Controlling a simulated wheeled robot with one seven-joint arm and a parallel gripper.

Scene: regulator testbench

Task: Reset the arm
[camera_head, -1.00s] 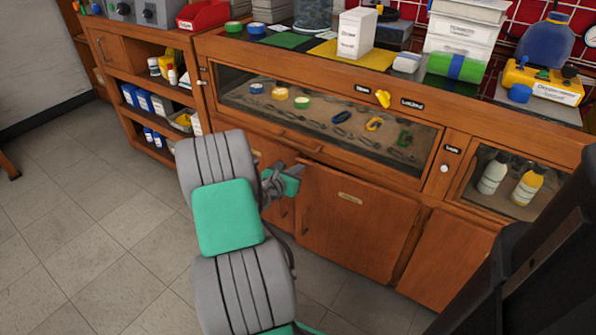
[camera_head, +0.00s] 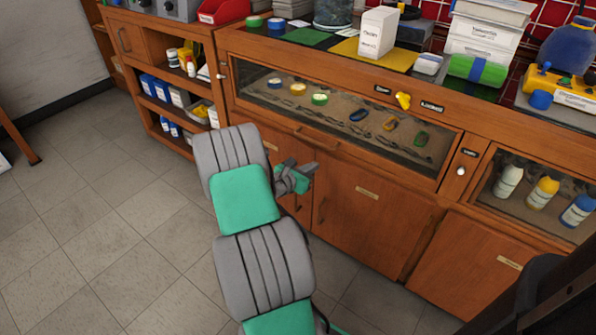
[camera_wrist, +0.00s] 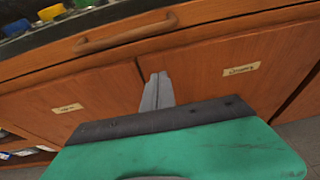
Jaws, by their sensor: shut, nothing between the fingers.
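My gripper (camera_head: 306,170) is at the end of my grey and green arm in the head view, in front of the lower cabinet doors. In the wrist view its grey fingers (camera_wrist: 157,92) are together and empty, pointing at the gap between two labelled wooden doors. It is apart from the bench as far as I can tell. The arm is bent and reaches up from the bottom of the head view.
A wooden bench (camera_head: 385,215) with a glass-fronted drawer (camera_head: 350,110) stands ahead. A white box (camera_head: 378,33) and other items stand on top. Bottles (camera_head: 543,192) sit in the right compartment. Open shelves (camera_head: 165,75) stand at left. Tiled floor (camera_head: 90,200) is clear at left.

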